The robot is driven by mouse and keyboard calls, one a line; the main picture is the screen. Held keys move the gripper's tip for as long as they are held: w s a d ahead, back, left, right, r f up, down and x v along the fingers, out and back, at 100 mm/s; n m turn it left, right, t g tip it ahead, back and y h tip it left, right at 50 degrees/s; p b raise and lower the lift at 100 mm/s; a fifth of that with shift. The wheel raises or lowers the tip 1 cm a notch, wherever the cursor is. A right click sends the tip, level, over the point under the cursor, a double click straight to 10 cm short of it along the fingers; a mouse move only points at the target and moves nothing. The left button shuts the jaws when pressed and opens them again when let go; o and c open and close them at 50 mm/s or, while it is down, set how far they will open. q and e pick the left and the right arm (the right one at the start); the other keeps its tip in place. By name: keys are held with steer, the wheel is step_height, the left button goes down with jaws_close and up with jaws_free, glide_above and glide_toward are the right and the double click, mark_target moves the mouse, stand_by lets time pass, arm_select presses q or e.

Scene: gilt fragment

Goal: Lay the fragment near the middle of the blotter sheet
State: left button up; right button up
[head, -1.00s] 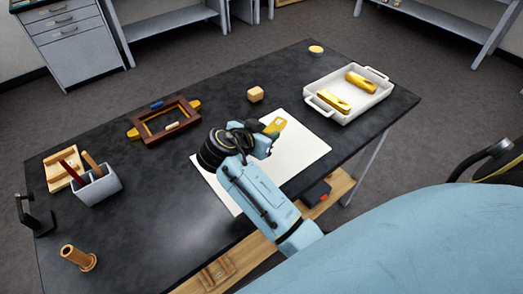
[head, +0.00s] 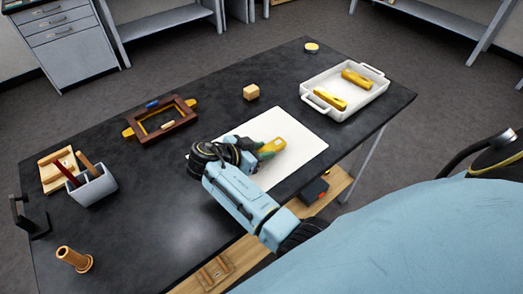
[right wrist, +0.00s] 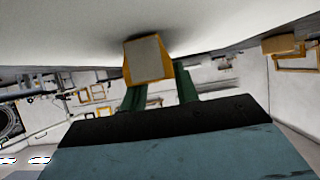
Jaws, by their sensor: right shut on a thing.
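The gilt fragment (head: 273,147) is yellow-gold and sits in the jaws of my right gripper (head: 259,149). It is over or on the white blotter sheet (head: 303,145), right of the sheet's middle. In the right wrist view, the fragment (right wrist: 147,60) shows a grey face with gold edges. The green fingers (right wrist: 162,92) are shut on it, and the white sheet (right wrist: 70,35) lies close against it with a dark shadow. I cannot tell whether it touches the sheet. The arm hides the sheet's left part. My left gripper is not in view.
A wooden block (head: 251,92) stands behind the sheet. A brown frame (head: 147,129), grey holder (head: 99,190) and wooden spool (head: 75,260) lie left.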

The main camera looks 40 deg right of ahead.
steer(key=o, duration=0.5)
steer(key=shift+f, duration=0.15)
steer(key=o, duration=0.5)
steer(key=shift+c, duration=0.2)
steer(key=shift+r, duration=0.2)
steer(key=b+v, duration=0.1)
steer(key=v, duration=1.1)
